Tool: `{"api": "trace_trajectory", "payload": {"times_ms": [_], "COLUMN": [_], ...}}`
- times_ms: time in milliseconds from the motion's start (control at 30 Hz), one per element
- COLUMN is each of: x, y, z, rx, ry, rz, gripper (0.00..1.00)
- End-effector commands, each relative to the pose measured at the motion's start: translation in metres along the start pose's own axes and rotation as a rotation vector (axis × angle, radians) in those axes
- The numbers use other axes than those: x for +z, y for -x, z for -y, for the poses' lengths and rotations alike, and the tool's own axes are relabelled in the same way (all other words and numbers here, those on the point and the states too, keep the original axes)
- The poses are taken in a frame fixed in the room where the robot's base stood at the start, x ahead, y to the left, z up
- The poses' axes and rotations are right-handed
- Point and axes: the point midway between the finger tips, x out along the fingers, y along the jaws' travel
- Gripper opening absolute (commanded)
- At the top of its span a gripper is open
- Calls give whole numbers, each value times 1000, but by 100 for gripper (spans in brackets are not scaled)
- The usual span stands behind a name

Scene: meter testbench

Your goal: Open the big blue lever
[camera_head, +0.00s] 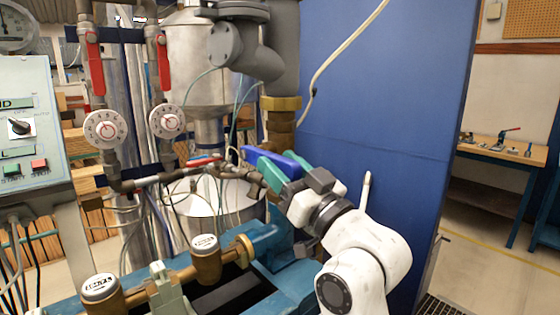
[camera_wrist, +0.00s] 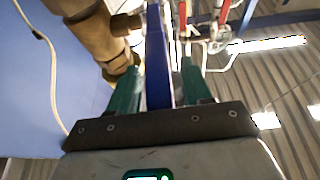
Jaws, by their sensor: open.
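The big blue lever (camera_head: 259,154) shows in the head view just below the brass pipe fitting, partly hidden by my gripper. In the wrist view the blue lever (camera_wrist: 157,62) runs lengthwise between the two green fingers. My gripper (camera_head: 281,165) is open, with one finger on each side of the lever. In the wrist view, gaps show between the lever and the fingers of my gripper (camera_wrist: 160,75), so it is around the lever but not shut on it.
A brass fitting (camera_head: 281,104) and grey pipe (camera_head: 262,45) stand above the lever. A blue panel (camera_head: 385,90) rises behind my arm. Two red levers (camera_head: 95,67) and white dials (camera_head: 106,129) are at left. Brass meters (camera_head: 207,262) sit on the bench in front.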

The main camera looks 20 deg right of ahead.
Motion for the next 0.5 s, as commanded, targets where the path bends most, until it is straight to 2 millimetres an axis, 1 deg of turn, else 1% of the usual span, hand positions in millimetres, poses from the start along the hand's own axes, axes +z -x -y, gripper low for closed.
{"api": "trace_trajectory", "payload": {"times_ms": [100, 367, 400, 500], "x": [0, 0, 1, 1], "y": [-6, -7, -7, -7], "z": [0, 0, 0, 0], "rx": [0, 0, 0, 0], "ry": [0, 0, 0, 0], "rz": [1, 1, 1, 1], "gripper": [49, 49, 48, 38]}}
